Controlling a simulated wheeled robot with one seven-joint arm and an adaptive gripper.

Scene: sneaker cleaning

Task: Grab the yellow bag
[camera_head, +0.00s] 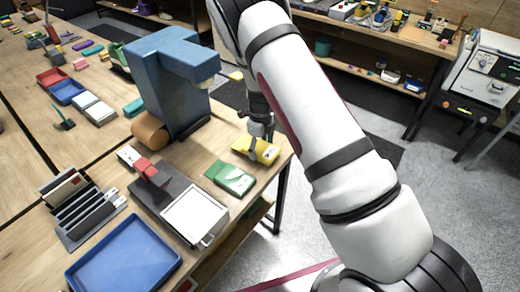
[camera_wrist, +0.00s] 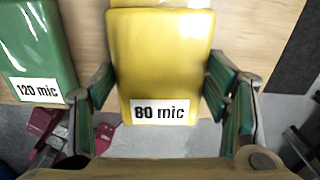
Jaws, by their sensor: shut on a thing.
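The yellow bag (camera_head: 266,152) is at the right edge of the wooden table in the head view, with my gripper (camera_head: 256,140) down on it from above. In the wrist view the yellow bag (camera_wrist: 160,60), labelled "80 mic", lies between the two green-padded fingers of my gripper (camera_wrist: 158,95). The fingers are closed against its left and right sides. I cannot tell whether the bag is clear of the tabletop.
A green bag (camera_head: 231,178), labelled "120 mic" in the wrist view (camera_wrist: 35,50), lies left of the yellow one. A tall blue machine (camera_head: 170,85) stands behind to the left. A blue tray (camera_head: 125,262) is at the front. Beyond the table's right edge is floor.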

